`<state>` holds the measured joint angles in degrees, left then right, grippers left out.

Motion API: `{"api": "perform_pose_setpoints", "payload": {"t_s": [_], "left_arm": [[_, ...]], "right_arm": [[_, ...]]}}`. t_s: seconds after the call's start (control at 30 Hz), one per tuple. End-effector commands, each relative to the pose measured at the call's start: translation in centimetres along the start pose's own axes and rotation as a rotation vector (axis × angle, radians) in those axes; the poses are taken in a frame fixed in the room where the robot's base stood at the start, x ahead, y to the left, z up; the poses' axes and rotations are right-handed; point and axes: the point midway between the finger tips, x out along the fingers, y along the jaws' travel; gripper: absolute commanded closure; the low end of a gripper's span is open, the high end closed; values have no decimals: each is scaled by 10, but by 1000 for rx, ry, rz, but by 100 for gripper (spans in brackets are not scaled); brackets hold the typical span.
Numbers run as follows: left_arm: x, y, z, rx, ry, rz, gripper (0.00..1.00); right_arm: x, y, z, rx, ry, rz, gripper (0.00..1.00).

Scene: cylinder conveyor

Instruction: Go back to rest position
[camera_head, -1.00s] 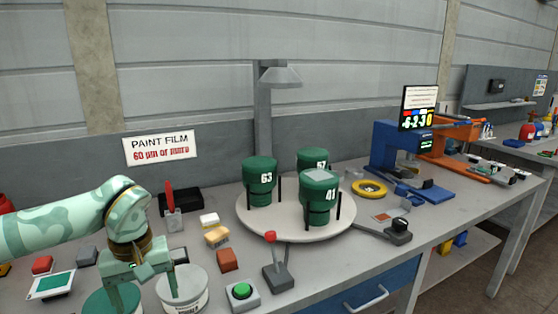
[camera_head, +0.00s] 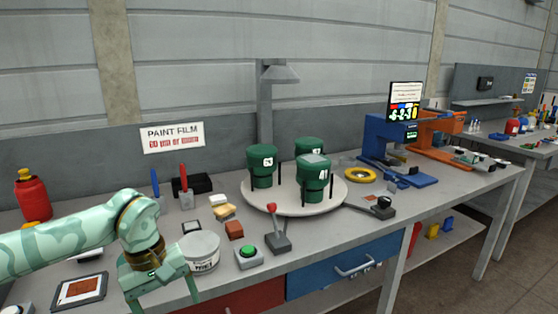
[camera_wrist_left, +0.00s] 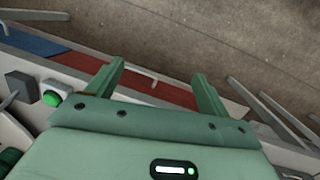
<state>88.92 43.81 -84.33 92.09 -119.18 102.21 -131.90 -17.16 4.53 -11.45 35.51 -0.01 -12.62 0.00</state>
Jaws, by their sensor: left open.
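My left arm comes in from the left in the head view, and its gripper (camera_head: 166,306) hangs at the bench's front edge, low in the picture. In the left wrist view my left gripper (camera_wrist_left: 160,80) is open, its two fingers apart with nothing between them. Beyond the fingers are the red drawer front and the floor. My right gripper is in neither view.
Close by are a paint tin (camera_head: 201,252), a green button box (camera_head: 249,256) and a red-knobbed lever (camera_head: 278,238). A round turntable (camera_head: 290,209) carries green numbered cylinders (camera_head: 312,180). A red bottle (camera_head: 32,194) stands at left. Floor (camera_wrist_left: 230,40) lies free before the bench.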

Motion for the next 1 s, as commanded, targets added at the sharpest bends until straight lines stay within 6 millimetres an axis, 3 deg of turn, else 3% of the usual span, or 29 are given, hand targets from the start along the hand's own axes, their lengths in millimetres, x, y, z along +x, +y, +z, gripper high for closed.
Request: {"api": "perform_pose_setpoints", "payload": {"t_s": [0.17, 0.37, 0.47, 0.57, 0.67, 0.8, 0.83, 1.0], "left_arm": [[27, 27, 17, -134, -142, 110, 20], [70, 75, 45, -469, -451, 299, 20], [94, 102, 55, -768, -690, 402, 20], [131, 121, 51, -1241, -1023, 486, 20], [194, 106, 25, -1879, -1393, 513, 20], [279, 46, 7, -2537, -1680, 481, 20], [296, 32, 7, 2560, 1659, -454, 20], [387, -59, 31, 2159, 1228, -275, 20]], "right_arm": [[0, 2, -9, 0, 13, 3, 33], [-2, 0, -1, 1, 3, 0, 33], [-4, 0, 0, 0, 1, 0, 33], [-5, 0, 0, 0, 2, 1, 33], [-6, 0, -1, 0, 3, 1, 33], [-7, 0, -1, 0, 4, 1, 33], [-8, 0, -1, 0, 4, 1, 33], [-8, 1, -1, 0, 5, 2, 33]]}}
